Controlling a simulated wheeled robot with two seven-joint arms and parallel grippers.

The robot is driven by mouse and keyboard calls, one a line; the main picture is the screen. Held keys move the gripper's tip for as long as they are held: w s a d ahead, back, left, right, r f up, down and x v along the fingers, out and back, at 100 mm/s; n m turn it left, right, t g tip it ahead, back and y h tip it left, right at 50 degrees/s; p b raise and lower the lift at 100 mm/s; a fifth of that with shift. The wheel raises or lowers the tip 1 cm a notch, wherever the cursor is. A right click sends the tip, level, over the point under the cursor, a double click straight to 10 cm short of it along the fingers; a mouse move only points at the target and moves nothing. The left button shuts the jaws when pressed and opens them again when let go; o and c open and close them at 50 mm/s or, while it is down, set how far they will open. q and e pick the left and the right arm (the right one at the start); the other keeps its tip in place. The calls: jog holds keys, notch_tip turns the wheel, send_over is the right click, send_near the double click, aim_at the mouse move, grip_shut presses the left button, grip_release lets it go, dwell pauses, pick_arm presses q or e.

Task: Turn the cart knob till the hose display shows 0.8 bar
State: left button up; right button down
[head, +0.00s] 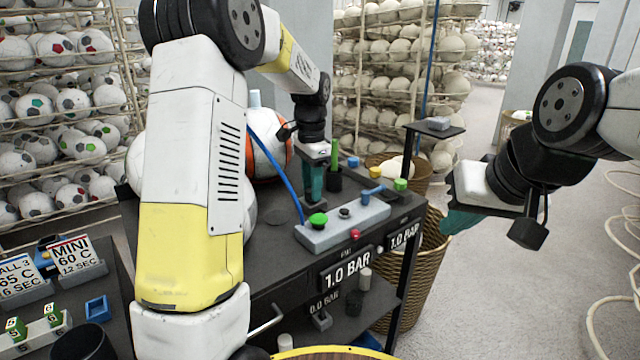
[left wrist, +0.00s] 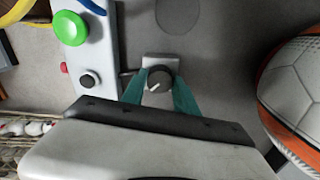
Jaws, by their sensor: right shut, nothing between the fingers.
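The cart knob (left wrist: 160,80), black with a white pointer line, sits on a small pale plate on the grey cart top (left wrist: 125,25). The pointer slants to the lower left in the left wrist view. My left gripper (head: 314,185) reaches down over the cart. Its teal fingers (left wrist: 160,90) lie on both sides of the knob and look closed on it. Its fingers hide the knob in the head view. The large display (head: 347,270) on the cart front reads 1.0 BAR. My right gripper (head: 462,221) is shut and empty, to the right of the cart.
A second sign (head: 405,236) reads 1.0 BAR, and a lower one (head: 323,303) reads 0.0 BAR. A grey block with a green button (head: 318,220) is beside the left gripper. An orange and white ball (head: 267,140) stands close behind. A wicker basket (head: 428,265) stands right.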

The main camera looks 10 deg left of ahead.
pick_arm(q)
grip_shut()
jog(key=shift+n, duration=0.3)
jog(key=n, duration=1.1)
dwell(0.5)
jog(key=o, duration=1)
grip_release()
jog(key=shift+o, duration=0.2)
